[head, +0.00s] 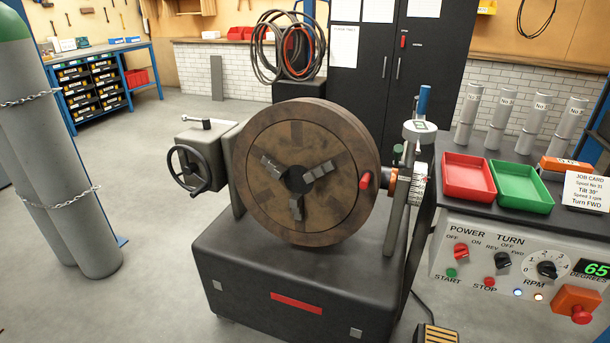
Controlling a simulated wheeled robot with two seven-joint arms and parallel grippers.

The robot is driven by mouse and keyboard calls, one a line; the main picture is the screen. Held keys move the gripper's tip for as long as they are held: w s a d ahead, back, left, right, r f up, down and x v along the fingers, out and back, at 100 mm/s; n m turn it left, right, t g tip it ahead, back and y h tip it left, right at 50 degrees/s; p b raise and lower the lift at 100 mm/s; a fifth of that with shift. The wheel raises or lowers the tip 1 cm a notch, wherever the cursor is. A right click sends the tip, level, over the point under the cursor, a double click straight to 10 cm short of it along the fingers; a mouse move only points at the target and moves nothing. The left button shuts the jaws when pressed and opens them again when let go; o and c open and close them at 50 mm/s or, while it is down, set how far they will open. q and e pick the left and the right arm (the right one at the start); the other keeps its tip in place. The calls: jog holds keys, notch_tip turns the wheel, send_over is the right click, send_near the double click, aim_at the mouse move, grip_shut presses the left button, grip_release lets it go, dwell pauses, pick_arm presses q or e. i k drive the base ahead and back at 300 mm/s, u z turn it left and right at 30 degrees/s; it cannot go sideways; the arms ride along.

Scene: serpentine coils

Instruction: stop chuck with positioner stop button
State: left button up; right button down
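The positioner's round brown chuck (266,200) faces me, tilted, with three grey jaws around a dark centre hole. It sits on a dark base (240,265). A single frame does not tell whether it is turning. The control panel (450,310) is at the lower right. Its small red stop button (490,281) is by the STOP label, right of the green start button (451,273). A larger red mushroom button (581,315) sits on an orange box. Nothing covers the stop button. Neither gripper shows in the head view.
The display (594,270) reads 65 degrees. A handwheel (188,168) juts out left of the chuck. Gas cylinders (72,190) stand far left.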

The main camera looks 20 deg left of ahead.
aim_at(489, 281)
jog(key=k, duration=1.3)
jog(key=z, duration=0.75)
jog(key=i, duration=2.1)
jog(key=u, duration=0.8)
